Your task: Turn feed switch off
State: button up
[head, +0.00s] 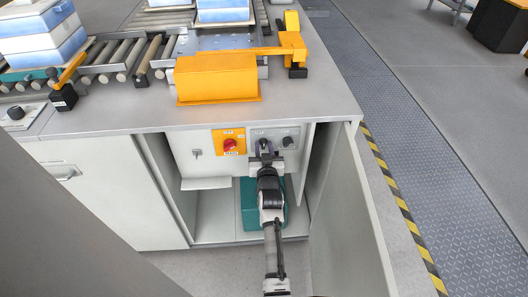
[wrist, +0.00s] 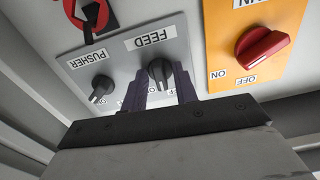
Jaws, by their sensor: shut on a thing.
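The feed switch is a black rotary knob (wrist: 158,72) on a grey panel, under the FEED label in the wrist view, which shows the panel upside down. My gripper (wrist: 161,88) has its two dark fingers on either side of this knob and is shut on it. The fingers and palm hide most of its ON/OFF marks, so I cannot tell its setting. In the head view my gripper (head: 265,155) reaches into the open cabinet and partly covers the feed knob on the grey panel (head: 275,132).
The black pusher knob (wrist: 101,89) sits close beside the feed knob. A red main switch (wrist: 261,47) on an orange plate is on the other side. The open cabinet door (head: 345,220) stands to the right of my arm. A teal box (head: 247,205) is below.

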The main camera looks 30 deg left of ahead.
jog(key=shift+r+n, duration=0.15)
jog(key=shift+n, duration=0.25)
jog(key=o, duration=0.6)
jog(key=shift+a, duration=0.1)
jog(key=shift+s, duration=0.1)
